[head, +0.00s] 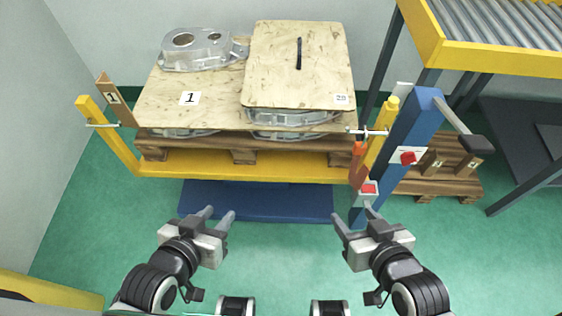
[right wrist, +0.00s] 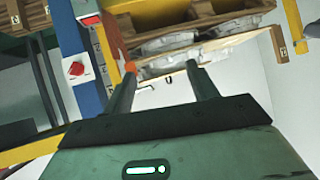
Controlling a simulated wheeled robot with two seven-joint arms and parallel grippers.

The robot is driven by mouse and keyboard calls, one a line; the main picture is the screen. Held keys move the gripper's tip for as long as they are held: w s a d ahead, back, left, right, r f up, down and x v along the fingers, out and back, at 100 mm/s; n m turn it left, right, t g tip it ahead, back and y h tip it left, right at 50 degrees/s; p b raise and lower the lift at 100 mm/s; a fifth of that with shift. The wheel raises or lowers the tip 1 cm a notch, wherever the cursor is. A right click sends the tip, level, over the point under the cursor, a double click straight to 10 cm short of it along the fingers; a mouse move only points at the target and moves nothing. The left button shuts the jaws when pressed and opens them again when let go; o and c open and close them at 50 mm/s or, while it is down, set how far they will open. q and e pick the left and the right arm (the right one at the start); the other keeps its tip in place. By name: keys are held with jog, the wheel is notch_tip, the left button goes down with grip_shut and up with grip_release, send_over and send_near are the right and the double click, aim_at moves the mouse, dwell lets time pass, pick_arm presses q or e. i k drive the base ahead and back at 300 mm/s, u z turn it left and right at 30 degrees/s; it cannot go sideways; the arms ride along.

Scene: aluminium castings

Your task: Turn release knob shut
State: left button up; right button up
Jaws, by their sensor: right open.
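A red knob (head: 408,157) sits on a white plate on the blue post (head: 412,125), right of the pallet. The knob also shows at the left in the right wrist view (right wrist: 76,69). Its exact turn angle is too small to read. My right gripper (head: 353,214) is open and empty, below and left of the knob and apart from it. Its two fingers (right wrist: 161,68) show spread in the right wrist view. My left gripper (head: 219,213) is open and empty, in front of the yellow frame.
A red button (head: 369,188) on a grey box sits low beside the post. A lever with a dark grip (head: 474,143) sticks out right from the post top. A yellow frame (head: 240,166) fronts the pallet of castings and boards (head: 215,110). A roller conveyor (head: 500,60) stands right.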

aim_at(409, 158)
jog(key=u, duration=0.45)
jog(key=k, duration=0.2)
jog(key=z, duration=0.7)
jog(key=i, duration=0.15)
jog(key=z, duration=0.75)
jog(key=k, duration=0.4)
jog(key=u, duration=0.55)
jog(key=i, duration=0.55)
jog(key=z, duration=0.2)
